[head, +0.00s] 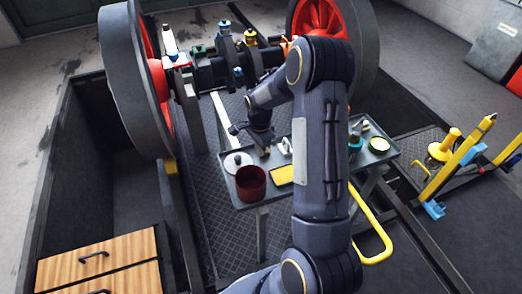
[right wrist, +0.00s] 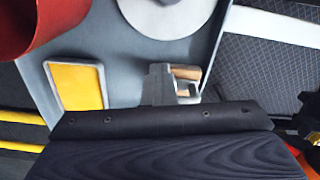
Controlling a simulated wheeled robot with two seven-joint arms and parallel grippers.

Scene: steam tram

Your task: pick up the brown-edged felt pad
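My right gripper (head: 263,145) reaches down to the grey tray table in the middle of the head view. In the right wrist view its fingers (right wrist: 174,84) show just past the dark gripper body, which hides much of them. A small tan-brown-edged piece (right wrist: 187,73), which looks like the felt pad, lies at the fingertips. It shows as a small brown spot (head: 265,152) under the gripper in the head view. I cannot tell whether the fingers are closed on it. My left gripper is not in view.
On the tray table (right wrist: 118,62) stand a red pot (head: 250,185), a white disc (head: 238,161) and a grey-framed yellow pad (head: 281,175). Large red-hubbed wheels (head: 130,80) rise behind.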

